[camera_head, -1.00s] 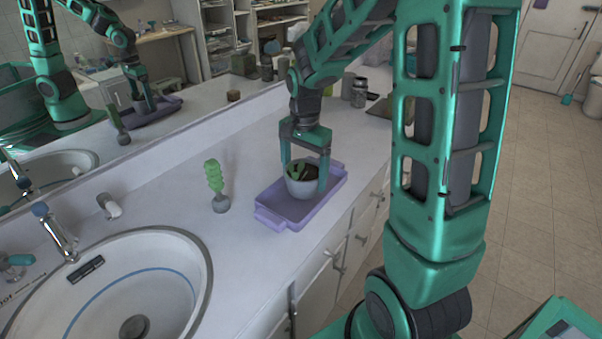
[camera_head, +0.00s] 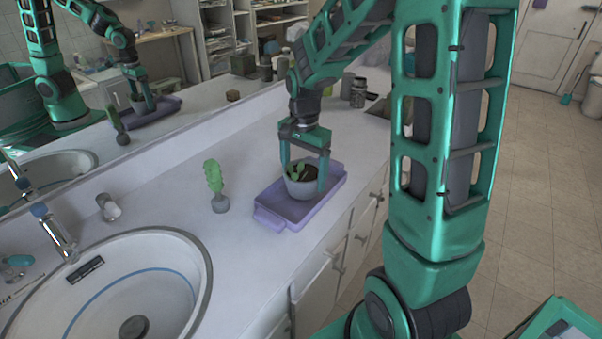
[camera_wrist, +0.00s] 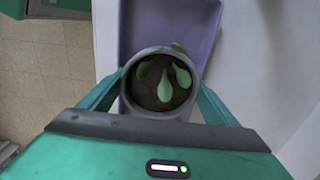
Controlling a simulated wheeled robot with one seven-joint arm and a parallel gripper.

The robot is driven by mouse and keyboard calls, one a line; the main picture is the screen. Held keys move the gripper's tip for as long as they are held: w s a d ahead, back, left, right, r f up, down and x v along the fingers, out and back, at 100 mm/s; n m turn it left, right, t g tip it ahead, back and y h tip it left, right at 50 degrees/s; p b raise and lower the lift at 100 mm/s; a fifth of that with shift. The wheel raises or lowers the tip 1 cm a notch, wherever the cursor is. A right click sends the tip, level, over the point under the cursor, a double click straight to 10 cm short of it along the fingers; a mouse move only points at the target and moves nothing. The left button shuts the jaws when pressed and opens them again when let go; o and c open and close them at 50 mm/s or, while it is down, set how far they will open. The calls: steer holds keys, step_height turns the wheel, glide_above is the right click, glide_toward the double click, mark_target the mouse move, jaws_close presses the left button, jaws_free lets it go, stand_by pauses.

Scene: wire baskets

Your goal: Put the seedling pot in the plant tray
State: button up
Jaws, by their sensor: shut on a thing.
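The seedling pot (camera_head: 301,187) is a grey round pot with dark soil and small green leaves. My gripper (camera_head: 304,180) is shut on it, one finger on each side, with the pot upright. The plant tray (camera_head: 270,219) is a shallow purple tray with end handles on the counter. The pot is over the tray's inside; I cannot tell whether its base touches the tray floor. In the wrist view the pot (camera_wrist: 163,88) is between my fingers, and the tray (camera_wrist: 150,20) extends beyond it.
A green plant-shaped brush (camera_head: 215,185) stands on the counter left of the tray. A sink (camera_head: 120,290) with a faucet (camera_head: 55,232) is at the lower left. Jars (camera_head: 358,92) stand at the back by the mirror. Counter between brush and tray is clear.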

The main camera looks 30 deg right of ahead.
steer(key=shift+f, duration=0.5)
stand_by(0.7)
steer(key=o, duration=1.8)
steer(key=shift+r, duration=4.5)
steer(key=shift+r, duration=0.1)
step_height(320, 180, up, 10)
steer(key=shift+r, duration=0.25)
steer(key=shift+w, duration=0.1)
